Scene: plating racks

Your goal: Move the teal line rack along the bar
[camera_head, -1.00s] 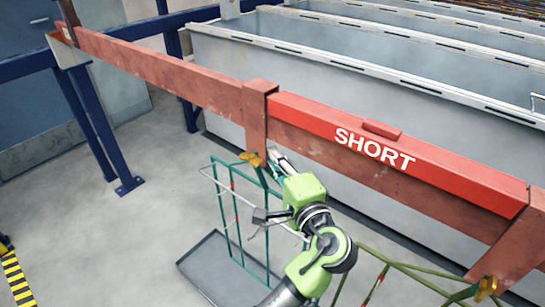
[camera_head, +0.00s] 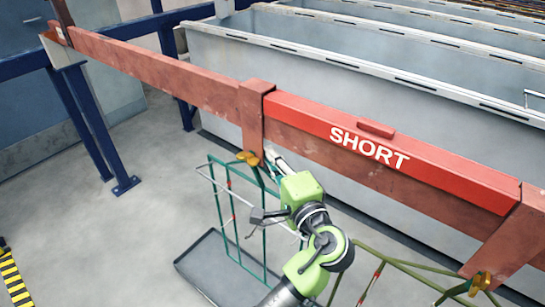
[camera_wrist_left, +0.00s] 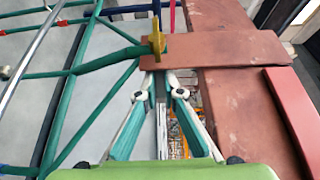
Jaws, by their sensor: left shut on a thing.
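The teal line rack (camera_head: 219,205) is a thin green-teal wire frame with small red marks. It hangs upright beneath the red-brown bar (camera_head: 165,72), with a yellow clamp (camera_head: 247,158) at its top beside the lower end of a bar post (camera_head: 252,115). My left gripper (camera_head: 274,162) is at the rack's top near this clamp, shut on the rack. In the left wrist view its fingers (camera_wrist_left: 161,82) close just below the yellow clamp (camera_wrist_left: 157,38), with teal tubes (camera_wrist_left: 70,90) to the left. The exact contact is hard to see. My right gripper is out of view.
A red cover marked SHORT (camera_head: 400,165) sits on the bar right of the post. An olive-green rack (camera_head: 405,264) with a yellow clamp (camera_head: 480,283) hangs at lower right. Grey tanks (camera_head: 320,75) stand behind. A shallow tray (camera_head: 190,266) lies below. The bar's left stretch is clear.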

